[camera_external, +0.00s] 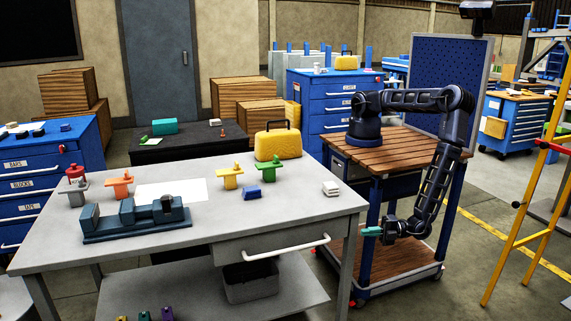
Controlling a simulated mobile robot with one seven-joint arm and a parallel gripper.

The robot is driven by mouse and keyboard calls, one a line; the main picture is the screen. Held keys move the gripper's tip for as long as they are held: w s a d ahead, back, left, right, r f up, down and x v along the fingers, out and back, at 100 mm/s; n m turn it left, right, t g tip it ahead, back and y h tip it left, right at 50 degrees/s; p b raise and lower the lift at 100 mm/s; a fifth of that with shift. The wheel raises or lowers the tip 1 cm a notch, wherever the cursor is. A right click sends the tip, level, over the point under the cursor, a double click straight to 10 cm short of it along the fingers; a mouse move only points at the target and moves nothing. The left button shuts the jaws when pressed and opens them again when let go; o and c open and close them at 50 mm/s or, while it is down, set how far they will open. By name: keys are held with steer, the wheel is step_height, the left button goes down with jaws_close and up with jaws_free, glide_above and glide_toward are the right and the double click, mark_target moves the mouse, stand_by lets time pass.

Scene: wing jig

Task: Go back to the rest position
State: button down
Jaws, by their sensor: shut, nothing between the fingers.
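My gripper (372,231) hangs low at the right end of the grey table (300,205), beside the table's edge and in front of the wooden cart (400,145). Its teal fingers point left and are shut with nothing between them. My arm stands on the cart top, reaches right, then bends down past the cart's side. The gripper is small in this view.
On the table are a teal vise-like jig (135,221), a white sheet (172,190), orange, yellow and green clamp-like pieces, a blue block (252,192), a yellow case (278,143) and white blocks (331,189). A yellow ladder (528,190) stands at right. Floor is clear between cart and ladder.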

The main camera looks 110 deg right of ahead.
steer(key=v, duration=0.6)
steer(key=s+d+r+n+g+h, duration=0.25)
steer(key=d+r+g, duration=0.75)
steer(key=d, duration=0.5)
steer(key=w+d+r+m+g+y, duration=0.1)
steer(key=w+d+r+m+g, duration=0.3)
steer(key=d+r, duration=0.75)
steer(key=w+d+r+m+g+y, duration=0.15)
steer(key=w+d+r+m, duration=0.25)
steer(key=w+d+r, duration=0.55)
steer(key=s+d+r+m+t+y, duration=0.1)
steer(key=s+d+r+m, duration=0.4)
steer(key=d+r, duration=0.5)
steer(key=s+d+r+m+t+y, duration=0.1)
steer(key=s+d+r+m+y, duration=0.2)
steer(key=s+d+r, duration=0.7)
steer(key=d+m, duration=0.1)
steer(key=d, duration=0.2)
steer(key=shift+r+m+t, duration=0.35)
